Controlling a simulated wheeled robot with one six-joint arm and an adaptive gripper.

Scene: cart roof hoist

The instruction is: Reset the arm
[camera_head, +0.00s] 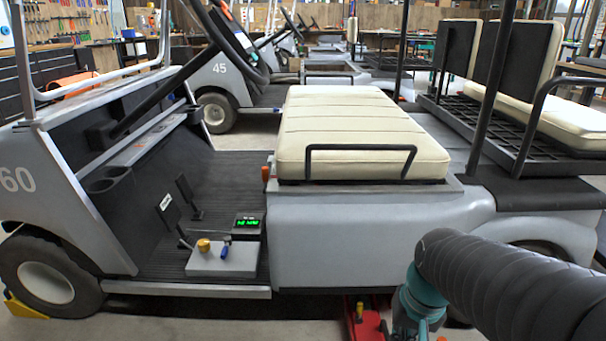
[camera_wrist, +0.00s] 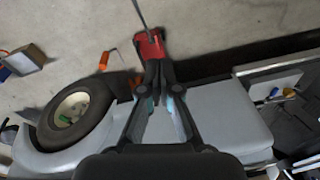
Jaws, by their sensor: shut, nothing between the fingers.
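My gripper (camera_wrist: 157,72) is in the wrist view, its dark fingers brought together at the tips with nothing between them. Beyond the tips in that view is a red floor jack (camera_wrist: 150,46) with a thin dark handle; I cannot tell its distance from the tips. My arm reaches in from the lower right of the head view, and the gripper itself is out of that view. The red jack (camera_head: 368,325) also shows there, at the bottom edge beside the grey cart (camera_head: 370,240). The cart has a cream seat (camera_head: 360,130).
On the cart floor stand a grey control box (camera_head: 222,262) with a yellow knob and a small green display (camera_head: 247,223). A yellow chock (camera_head: 22,306) touches the front wheel (camera_head: 48,282). In the wrist view, a wheel (camera_wrist: 75,112), an orange tool (camera_wrist: 104,61) and a box (camera_wrist: 27,59) show.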

